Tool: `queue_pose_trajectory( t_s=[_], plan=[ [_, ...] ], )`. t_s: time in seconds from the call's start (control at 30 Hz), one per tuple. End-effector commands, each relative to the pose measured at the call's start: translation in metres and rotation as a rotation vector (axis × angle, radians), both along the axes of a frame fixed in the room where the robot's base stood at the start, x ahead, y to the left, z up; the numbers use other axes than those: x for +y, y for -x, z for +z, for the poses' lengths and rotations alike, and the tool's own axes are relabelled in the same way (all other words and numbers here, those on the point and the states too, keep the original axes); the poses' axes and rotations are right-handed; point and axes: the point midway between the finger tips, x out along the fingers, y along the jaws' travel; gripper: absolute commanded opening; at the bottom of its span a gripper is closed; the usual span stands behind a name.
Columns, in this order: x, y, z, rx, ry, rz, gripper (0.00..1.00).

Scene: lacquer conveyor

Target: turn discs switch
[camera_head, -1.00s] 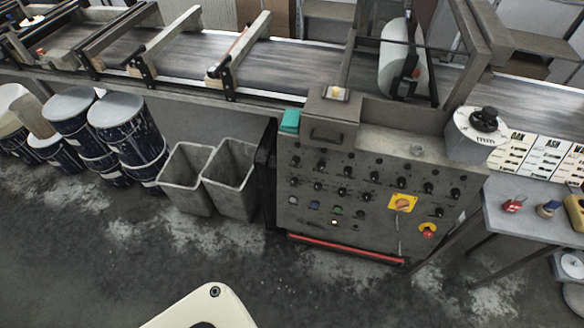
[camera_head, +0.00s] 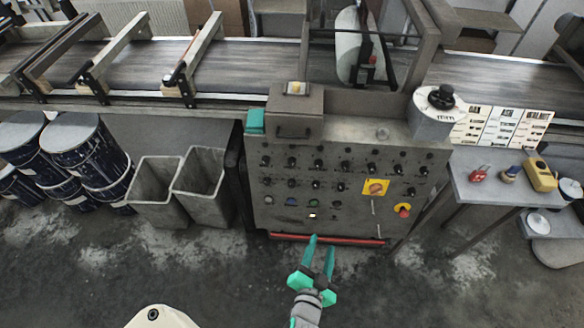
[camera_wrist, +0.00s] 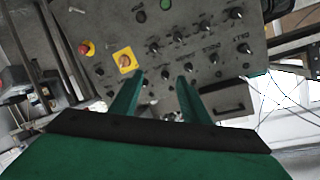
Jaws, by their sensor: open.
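The grey control panel (camera_head: 274,211) stands in the middle of the head view, with rows of black rotary switches. The labels by the switches are too small to read in the head view, so I cannot tell which one is for the discs. The wrist view shows the yellow-plate switch (camera_wrist: 125,61) and several black knobs beyond the fingertips. My gripper (camera_head: 322,245) is open and empty, its green fingers apart, in front of the panel's lower edge; it also shows in the wrist view (camera_wrist: 162,82).
The conveyor (camera_head: 250,66) runs behind the panel. Two grey bins (camera_head: 157,207) and dark drums (camera_head: 82,150) stand to the left. A side table (camera_head: 490,197) with small items is at the right. The floor in front is clear.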

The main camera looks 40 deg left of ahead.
Motion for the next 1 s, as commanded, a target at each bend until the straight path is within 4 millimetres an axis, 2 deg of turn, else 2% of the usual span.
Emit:
queue_pose_trajectory(
  t_s=[0.03,0.2,0.4,0.5,0.67,0.87,1.0],
  plan=[
    [0.018,-0.017,0.004,0.004,-0.031,0.032,0.42],
    [0.079,-0.061,0.014,0.051,-0.126,0.139,0.42],
    [0.138,-0.092,0.032,0.1,-0.196,0.248,0.42],
    [0.155,-0.1,0.039,0.117,-0.216,0.281,0.42],
    [0.17,-0.105,0.043,0.128,-0.227,0.306,0.42],
    [0.184,-0.121,0.037,0.128,-0.228,0.306,0.42],
    [0.201,-0.139,0.03,0.128,-0.226,0.307,0.42]
  ],
)
